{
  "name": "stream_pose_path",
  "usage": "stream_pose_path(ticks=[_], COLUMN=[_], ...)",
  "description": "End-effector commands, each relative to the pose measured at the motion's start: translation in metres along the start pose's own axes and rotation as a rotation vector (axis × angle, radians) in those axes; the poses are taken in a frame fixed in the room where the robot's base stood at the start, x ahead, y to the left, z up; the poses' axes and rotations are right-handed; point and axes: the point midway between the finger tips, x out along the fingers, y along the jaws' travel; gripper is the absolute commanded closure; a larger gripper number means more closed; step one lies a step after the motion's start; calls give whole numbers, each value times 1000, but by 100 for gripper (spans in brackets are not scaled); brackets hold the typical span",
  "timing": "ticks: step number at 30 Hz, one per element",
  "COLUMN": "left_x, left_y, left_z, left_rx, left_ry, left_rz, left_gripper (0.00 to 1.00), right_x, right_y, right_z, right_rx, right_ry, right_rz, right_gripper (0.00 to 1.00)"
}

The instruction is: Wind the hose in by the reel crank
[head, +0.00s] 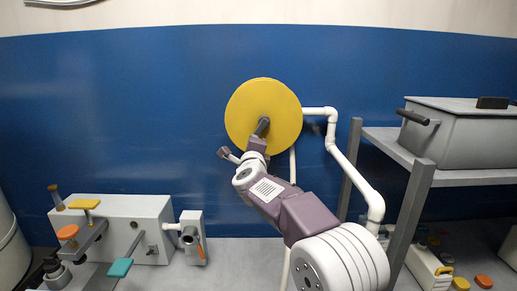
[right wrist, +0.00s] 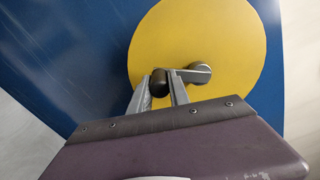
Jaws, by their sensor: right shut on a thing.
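The reel is a round yellow disc (head: 277,100) on the blue wall, and it fills the upper middle of the right wrist view (right wrist: 230,35). Its crank has a short grey arm (right wrist: 199,73) with a dark round handle (right wrist: 160,80). My right gripper (head: 259,137) reaches up to the reel from below right. In the right wrist view its fingers (right wrist: 161,92) are shut on the dark crank handle, one on each side. A thin white line, perhaps the hose (head: 292,166), hangs below the reel, partly hidden by my arm. My left gripper is not in view.
A white pipe (head: 347,160) runs right of the reel and down beside my right arm. A grey shelf (head: 450,179) with a lidded grey box (head: 455,140) stands at right. A pale box (head: 135,215) with coloured handles stands at lower left.

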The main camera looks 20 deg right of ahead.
Motion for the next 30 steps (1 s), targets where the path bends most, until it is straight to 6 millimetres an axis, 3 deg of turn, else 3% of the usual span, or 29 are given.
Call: stream_pose_path(ticks=[15, 30], left_x=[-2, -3], left_y=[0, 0], left_z=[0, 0], left_rx=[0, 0], left_ry=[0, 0], left_rz=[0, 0], left_gripper=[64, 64], right_x=[0, 0], right_y=[-8, -13], right_z=[23, 28], right_rx=[365, 460], right_ry=[0, 0], right_rz=[5, 5], right_gripper=[100, 100])
